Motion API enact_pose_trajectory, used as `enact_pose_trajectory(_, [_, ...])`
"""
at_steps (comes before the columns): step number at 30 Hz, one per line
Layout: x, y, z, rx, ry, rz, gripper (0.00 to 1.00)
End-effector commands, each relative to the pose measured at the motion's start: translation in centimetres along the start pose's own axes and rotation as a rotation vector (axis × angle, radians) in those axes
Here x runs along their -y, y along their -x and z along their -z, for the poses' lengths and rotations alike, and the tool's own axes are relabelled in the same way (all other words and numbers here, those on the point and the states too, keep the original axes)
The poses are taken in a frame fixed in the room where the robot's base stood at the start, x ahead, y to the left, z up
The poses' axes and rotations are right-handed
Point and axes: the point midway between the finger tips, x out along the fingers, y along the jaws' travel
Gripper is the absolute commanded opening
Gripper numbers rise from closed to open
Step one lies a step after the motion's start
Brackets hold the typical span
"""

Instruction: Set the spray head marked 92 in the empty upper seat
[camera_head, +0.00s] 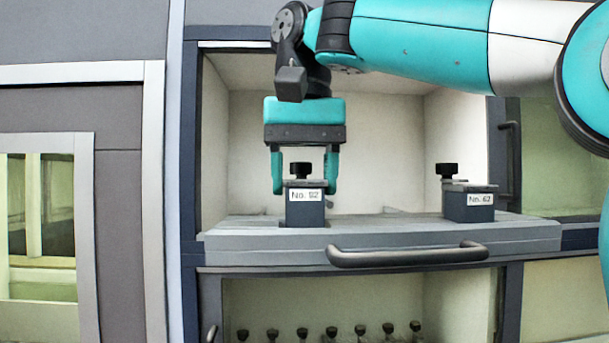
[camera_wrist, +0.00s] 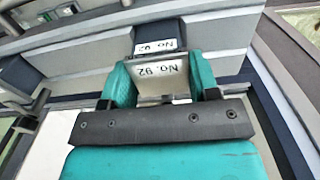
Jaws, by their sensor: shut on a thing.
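My gripper (camera_head: 305,182) points down at the left end of the pull-out shelf, its teal fingers shut on a spray head (camera_head: 300,170) with a black knob. In the wrist view a pale face marked No. 92 (camera_wrist: 163,80) shows between the fingers (camera_wrist: 160,88). Directly below in the head view is a dark block labelled No. 92 (camera_head: 305,207); it also shows beyond the fingers in the wrist view (camera_wrist: 160,36). I cannot tell whether the head touches this block. At right, another black-knobbed head (camera_head: 447,170) is at a block with a label like No. 62 (camera_head: 468,206).
The grey shelf (camera_head: 390,233) has a bar handle (camera_head: 407,256) on its front. A lower bay holds several black-knobbed parts (camera_head: 331,332) in a row. A dark door with a handle (camera_head: 509,150) stands at the right. The shelf between the two blocks looks mostly clear.

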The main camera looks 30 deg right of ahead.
Motion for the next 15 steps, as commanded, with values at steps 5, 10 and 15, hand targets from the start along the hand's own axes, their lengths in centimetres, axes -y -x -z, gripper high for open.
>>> enact_pose_trajectory(5, [-0.01, -0.29, -0.02, -0.001, 0.000, 0.001, 0.27])
enact_pose_trajectory(10, [-0.02, -0.54, -0.02, -0.001, 0.000, 0.000, 0.27])
enact_pose_trajectory(15, [-0.01, -0.51, -0.01, -0.001, 0.000, 0.001, 0.85])
